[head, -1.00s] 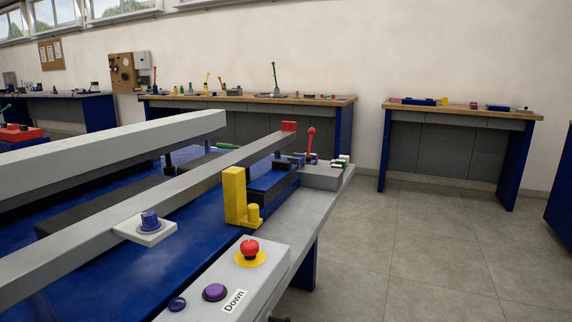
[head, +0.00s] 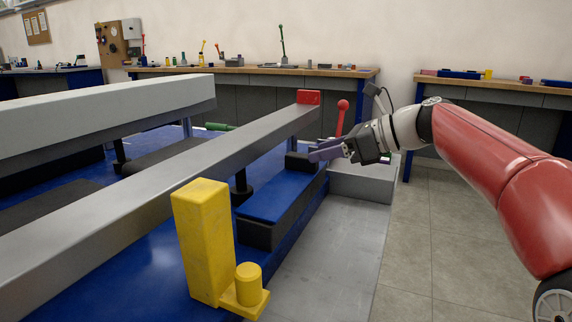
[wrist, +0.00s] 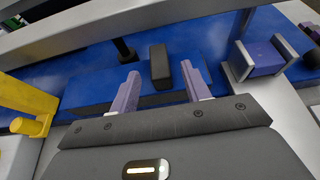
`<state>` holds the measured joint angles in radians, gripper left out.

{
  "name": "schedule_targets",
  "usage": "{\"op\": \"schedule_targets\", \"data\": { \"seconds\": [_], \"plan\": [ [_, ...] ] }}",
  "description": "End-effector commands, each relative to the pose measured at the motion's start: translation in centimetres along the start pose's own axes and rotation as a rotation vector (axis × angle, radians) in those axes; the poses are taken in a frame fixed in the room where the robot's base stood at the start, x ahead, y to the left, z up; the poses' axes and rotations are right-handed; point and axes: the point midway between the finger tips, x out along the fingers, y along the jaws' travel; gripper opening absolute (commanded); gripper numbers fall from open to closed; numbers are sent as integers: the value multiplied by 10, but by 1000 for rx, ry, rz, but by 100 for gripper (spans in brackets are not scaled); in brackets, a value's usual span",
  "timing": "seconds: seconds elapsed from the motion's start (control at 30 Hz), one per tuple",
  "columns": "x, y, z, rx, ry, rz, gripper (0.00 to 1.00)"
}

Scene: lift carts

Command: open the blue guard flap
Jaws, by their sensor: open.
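The blue guard flap (head: 278,192) lies flat and closed on a dark box beside the long grey beam. A dark block-shaped handle (head: 298,161) stands up at its far end. In the wrist view the blue flap (wrist: 92,92) lies ahead of my gripper, with the dark handle (wrist: 160,66) between the two finger lines. My gripper (head: 313,153) is open, its purple fingers at the handle's right side in the head view. The wrist view shows the gripper's fingers (wrist: 160,72) apart, one on each side of the handle. Contact cannot be told.
A yellow post (head: 203,240) with a short yellow peg stands at the flap's near end. The grey beam (head: 190,170) runs along its left. A red-knobbed lever (head: 342,118) stands just beyond my gripper. The wrist view shows a purple block (wrist: 262,58) between grey plates at right.

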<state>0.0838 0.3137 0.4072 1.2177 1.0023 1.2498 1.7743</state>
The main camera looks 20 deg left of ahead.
Motion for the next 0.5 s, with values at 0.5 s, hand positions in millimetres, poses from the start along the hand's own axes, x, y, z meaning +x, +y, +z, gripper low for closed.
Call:
{"op": "schedule_targets", "data": {
  "seconds": [0.5],
  "plan": [
    [69, -1, 1, 12, -7, 4, 47]
  ]
}}
